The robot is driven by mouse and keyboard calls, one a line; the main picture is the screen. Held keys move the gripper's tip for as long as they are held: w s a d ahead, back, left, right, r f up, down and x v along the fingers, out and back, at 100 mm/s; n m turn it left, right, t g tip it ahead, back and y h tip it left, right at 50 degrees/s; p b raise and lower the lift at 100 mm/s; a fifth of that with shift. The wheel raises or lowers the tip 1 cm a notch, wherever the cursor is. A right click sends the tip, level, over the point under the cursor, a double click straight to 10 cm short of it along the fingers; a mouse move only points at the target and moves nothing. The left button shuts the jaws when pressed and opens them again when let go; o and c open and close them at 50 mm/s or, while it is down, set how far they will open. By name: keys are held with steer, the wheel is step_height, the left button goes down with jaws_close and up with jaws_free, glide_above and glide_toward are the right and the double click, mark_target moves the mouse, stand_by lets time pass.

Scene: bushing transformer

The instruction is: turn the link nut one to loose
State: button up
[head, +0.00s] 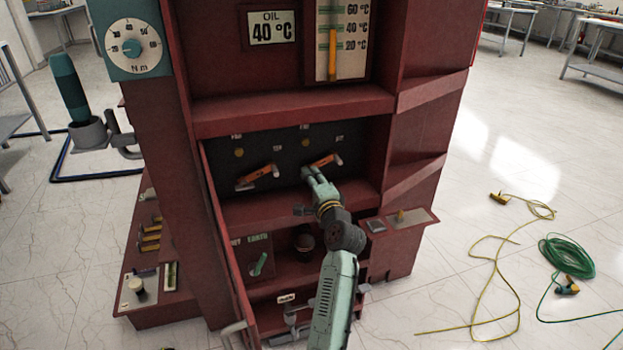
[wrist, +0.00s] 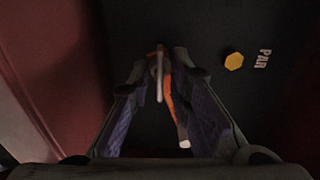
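Two orange links sit on the dark panel in the head view, a left link (head: 256,178) and a right link (head: 323,161). A grey nut handle shows at the left link (head: 275,171) and another at the right link (head: 338,159). My gripper (head: 312,174) is at the right link, just below its left part. In the wrist view, an orange link (wrist: 180,112) and a thin grey bar (wrist: 160,75) lie between the two spread purple-padded fingers of my gripper (wrist: 162,85). There is a gap on each side. No view shows which nut is number one.
The panel is a recess in the red cabinet (head: 292,116), with a shelf edge above and below. A yellow hexagon (wrist: 234,61) with the label PAR (wrist: 264,59) is right of the fingers. A red wall (wrist: 60,70) stands close on the left.

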jaws_close()
steer(key=shift+n+b, duration=0.3)
steer(key=n+b, duration=0.2)
steer(key=n, duration=0.1)
steer(key=shift+f+b, duration=0.15)
steer(key=shift+b, duration=0.25)
steer(key=n+b, duration=0.3)
steer(key=n, duration=0.2)
steer(key=n+b, duration=0.3)
steer(key=n, duration=0.1)
steer(key=shift+n+b, duration=1.7)
steer(key=shift+n, duration=0.9)
